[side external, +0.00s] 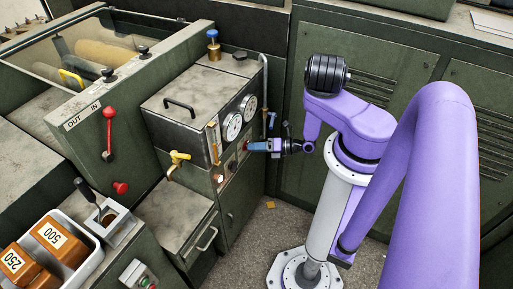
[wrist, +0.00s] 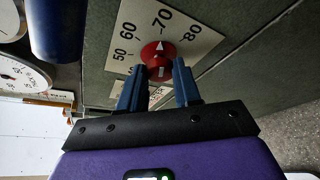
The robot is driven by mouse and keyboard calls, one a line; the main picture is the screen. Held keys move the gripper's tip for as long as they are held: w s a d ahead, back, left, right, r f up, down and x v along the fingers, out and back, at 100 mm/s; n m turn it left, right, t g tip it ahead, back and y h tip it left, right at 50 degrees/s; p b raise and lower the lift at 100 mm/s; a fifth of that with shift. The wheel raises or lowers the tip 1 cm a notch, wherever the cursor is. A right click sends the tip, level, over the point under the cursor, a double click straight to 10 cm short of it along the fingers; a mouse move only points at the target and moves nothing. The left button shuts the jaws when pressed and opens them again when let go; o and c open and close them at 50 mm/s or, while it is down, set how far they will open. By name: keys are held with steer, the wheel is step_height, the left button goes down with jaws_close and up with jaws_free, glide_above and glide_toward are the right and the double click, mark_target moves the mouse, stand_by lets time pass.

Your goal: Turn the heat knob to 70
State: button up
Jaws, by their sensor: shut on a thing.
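The heat knob (wrist: 153,52) is red with white marks, and sits on a pale dial plate (wrist: 140,25) in the wrist view. The plate shows 50, 60, 70 and 80, and the knob's white triangle points toward the 70. My gripper (wrist: 158,72) has its two blue fingers on either side of the knob, shut on it. In the side external view my gripper (side external: 262,146) reaches the front of the grey-green machine box (side external: 190,105), and the knob is mostly hidden behind the fingers.
Two round gauges (side external: 232,126) are above the knob, and a brass tap (side external: 178,160) is to its left. A red lever (side external: 109,130) stands on the left panel. A white tray (side external: 88,262) holds orange blocks marked 250 and 500. The floor (side external: 262,232) below my gripper is mostly clear.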

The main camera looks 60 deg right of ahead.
steer(key=o, duration=1.1)
steer(key=shift+c, duration=0.2)
steer(key=v, duration=1.2)
